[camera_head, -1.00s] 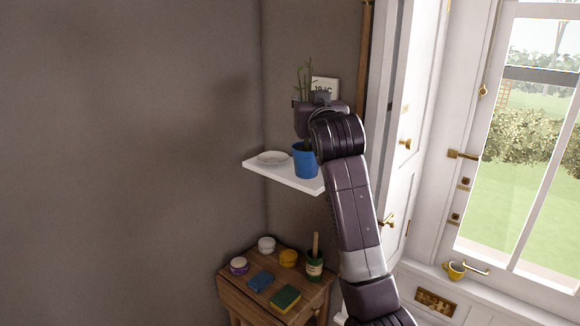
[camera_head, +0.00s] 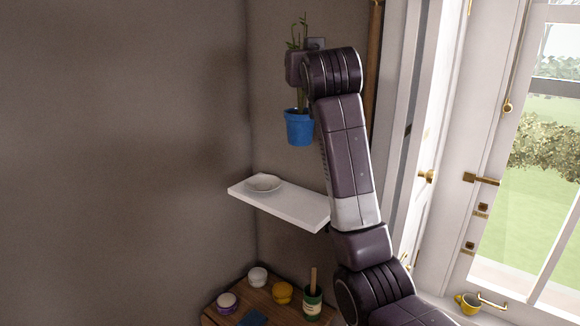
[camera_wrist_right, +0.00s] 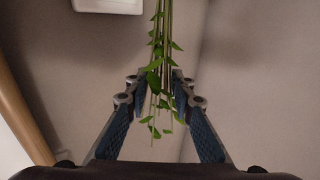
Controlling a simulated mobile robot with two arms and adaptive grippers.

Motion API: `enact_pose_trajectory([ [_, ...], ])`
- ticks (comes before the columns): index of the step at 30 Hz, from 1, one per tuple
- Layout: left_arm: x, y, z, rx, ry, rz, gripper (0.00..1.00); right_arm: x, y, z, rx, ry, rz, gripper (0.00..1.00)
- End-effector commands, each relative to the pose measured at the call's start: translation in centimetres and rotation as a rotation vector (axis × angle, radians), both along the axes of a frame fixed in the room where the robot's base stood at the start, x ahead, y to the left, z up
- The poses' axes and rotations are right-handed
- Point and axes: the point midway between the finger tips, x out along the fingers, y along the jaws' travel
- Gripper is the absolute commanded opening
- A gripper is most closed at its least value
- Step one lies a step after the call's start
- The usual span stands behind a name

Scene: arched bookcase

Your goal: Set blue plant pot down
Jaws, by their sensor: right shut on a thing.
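The blue plant pot (camera_head: 299,128) hangs upright in the air above the white wall shelf (camera_head: 300,208), clear of it. Its green plant (camera_head: 302,28) rises past my right gripper (camera_head: 298,70), which is partly hidden behind my arm in the head view. In the right wrist view, my right gripper (camera_wrist_right: 158,88) has its fingers closed around the green stems (camera_wrist_right: 163,70). The pot itself does not show there. My left gripper is in neither current view.
A white saucer (camera_head: 264,183) lies on the shelf's left part; the shelf's right part is bare. Below, a wooden table (camera_head: 262,297) holds jars and a green pot with a brown handle (camera_head: 313,300). The window door (camera_head: 535,190) stands at the right.

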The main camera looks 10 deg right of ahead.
Motion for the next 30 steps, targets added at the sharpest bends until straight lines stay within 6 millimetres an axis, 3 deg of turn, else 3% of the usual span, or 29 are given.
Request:
enact_pose_trajectory([
  [9,-4.2,0.2,1.4,0.004,0.057,0.0,0.4,-0.1,0.0,-7.3,-0.002,0.003,0.0,0.0],
  [15,-3.2,0.2,2.4,0.004,0.044,0.0,0.4,-0.1,0.0,-11.9,-0.002,0.004,0.0,0.0],
  [21,-0.8,0.0,3.0,0.0,0.009,0.0,0.4,-0.1,0.0,-14.2,-0.001,-0.002,0.0,0.0],
  [30,-1.7,0.0,3.8,0.001,0.022,0.001,0.4,-0.1,0.0,-17.8,-0.002,0.0,0.0,0.0],
])
